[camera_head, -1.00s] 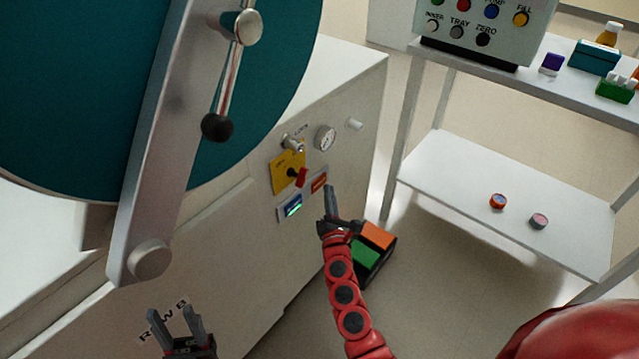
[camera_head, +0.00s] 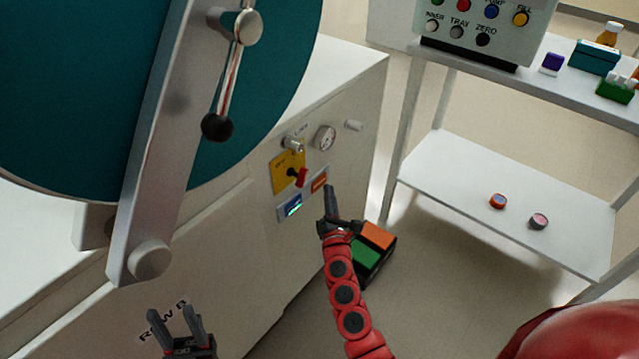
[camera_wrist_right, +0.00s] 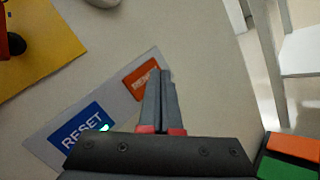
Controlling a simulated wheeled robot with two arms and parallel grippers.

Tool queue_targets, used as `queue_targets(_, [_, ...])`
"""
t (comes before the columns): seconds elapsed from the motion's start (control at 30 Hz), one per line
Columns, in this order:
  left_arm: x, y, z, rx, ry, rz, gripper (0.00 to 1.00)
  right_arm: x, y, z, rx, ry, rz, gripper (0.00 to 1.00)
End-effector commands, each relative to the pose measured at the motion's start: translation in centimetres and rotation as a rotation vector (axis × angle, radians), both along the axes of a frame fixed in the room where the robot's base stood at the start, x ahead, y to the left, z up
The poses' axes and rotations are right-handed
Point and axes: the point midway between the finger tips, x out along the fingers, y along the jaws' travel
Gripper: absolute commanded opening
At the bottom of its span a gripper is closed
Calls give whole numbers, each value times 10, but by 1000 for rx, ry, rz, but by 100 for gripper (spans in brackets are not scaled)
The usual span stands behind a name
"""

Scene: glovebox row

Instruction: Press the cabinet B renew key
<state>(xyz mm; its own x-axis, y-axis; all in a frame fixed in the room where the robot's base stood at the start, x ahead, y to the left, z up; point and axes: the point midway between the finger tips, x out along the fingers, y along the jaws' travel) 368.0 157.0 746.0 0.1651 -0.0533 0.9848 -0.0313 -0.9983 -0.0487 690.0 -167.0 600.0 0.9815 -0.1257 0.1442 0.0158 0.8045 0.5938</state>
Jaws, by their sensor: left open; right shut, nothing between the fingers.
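The orange key (camera_head: 319,181) is on the cabinet's front panel, right of the blue key (camera_head: 291,207). In the right wrist view the orange key (camera_wrist_right: 141,83) has white lettering, partly hidden by my fingers. The blue key (camera_wrist_right: 82,127) reads RESET there, with a small green light at its edge. My right gripper (camera_head: 329,188) is shut and empty, its fingertips just right of the orange key; whether they touch the panel I cannot tell. My left gripper (camera_head: 174,312) is open and empty, low in front of the cabinet's lettered front.
A large teal round door (camera_head: 70,90) with a metal arm is left. An orange-and-green box (camera_head: 374,248) is behind my right gripper. A shelf (camera_head: 450,180) stands right.

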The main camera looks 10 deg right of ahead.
Motion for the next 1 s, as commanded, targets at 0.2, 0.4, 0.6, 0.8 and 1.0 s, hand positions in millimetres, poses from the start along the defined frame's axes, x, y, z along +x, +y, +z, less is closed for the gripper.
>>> queue_targets(0.2, [0, 0, 0, 0, 0, 0, 50, 3, 3, 0, 1, 0, 2, 0])
queue_targets(0.4, [0, 0, -1, 0, 0, 0, 50, 7, 6, -1, 0, 2, 1, 0])
queue_targets(0.6, [0, 0, -1, 0, 0, 0, 50, 7, 5, 0, 0, 1, 1, 0])
queue_targets(0.8, [0, 0, -1, 0, 0, 0, 50, 7, 6, 0, 0, 1, 1, 0])
queue_targets(1.0, [0, 0, -1, 0, 0, 0, 50, 9, 8, 0, 0, 0, 1, 0])
